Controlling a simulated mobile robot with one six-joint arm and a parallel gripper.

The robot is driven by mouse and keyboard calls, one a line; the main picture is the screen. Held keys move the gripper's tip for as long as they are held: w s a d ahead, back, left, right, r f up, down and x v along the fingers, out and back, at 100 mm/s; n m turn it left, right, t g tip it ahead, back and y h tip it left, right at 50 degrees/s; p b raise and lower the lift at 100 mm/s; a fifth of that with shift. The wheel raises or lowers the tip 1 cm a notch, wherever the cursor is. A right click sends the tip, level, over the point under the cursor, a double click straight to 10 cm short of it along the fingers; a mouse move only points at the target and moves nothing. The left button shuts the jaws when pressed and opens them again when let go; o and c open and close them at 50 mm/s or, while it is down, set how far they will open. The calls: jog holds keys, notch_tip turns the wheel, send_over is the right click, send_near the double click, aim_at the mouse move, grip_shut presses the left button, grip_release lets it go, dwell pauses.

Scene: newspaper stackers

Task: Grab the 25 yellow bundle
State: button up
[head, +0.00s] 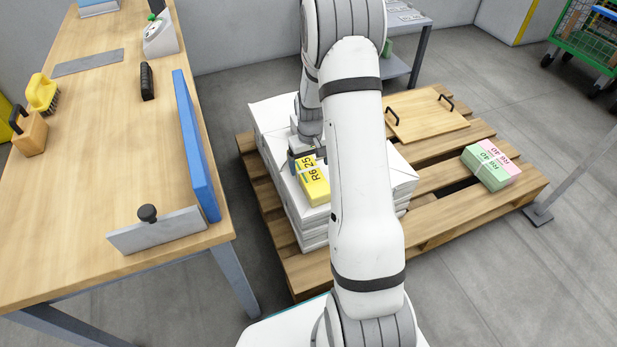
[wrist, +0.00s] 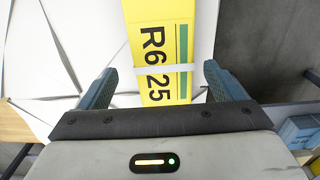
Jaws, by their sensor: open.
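The yellow bundle marked R6 25 (head: 313,182) lies on top of a white wrapped stack (head: 268,120) on the pallet. A pale strap runs across it. In the wrist view the yellow bundle (wrist: 160,45) reaches in between the two fingers. My gripper (head: 306,160) is at the bundle's far end in the head view, partly hidden by my arm. In the wrist view my gripper (wrist: 160,88) is open, with a finger on each side of the bundle and a gap on both sides.
A pink and green bundle (head: 490,165) and a wooden board with black handles (head: 428,115) lie on the wooden pallet (head: 445,222). A wooden workbench (head: 90,190) with a blue raised edge (head: 196,145) stands at left. A green cart (head: 590,40) is far right.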

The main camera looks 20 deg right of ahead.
aim_at(308, 169)
jog(key=f, duration=0.2)
jog(key=f+b, duration=0.1)
jog(key=f, duration=0.1)
jog(key=shift+w+a+b, duration=0.1)
jog(key=shift+a+b, duration=0.1)
jog(key=shift+b, duration=0.1)
jog(key=shift+r, duration=0.1)
jog(key=shift+c, duration=0.4)
jog(key=c, duration=1.4)
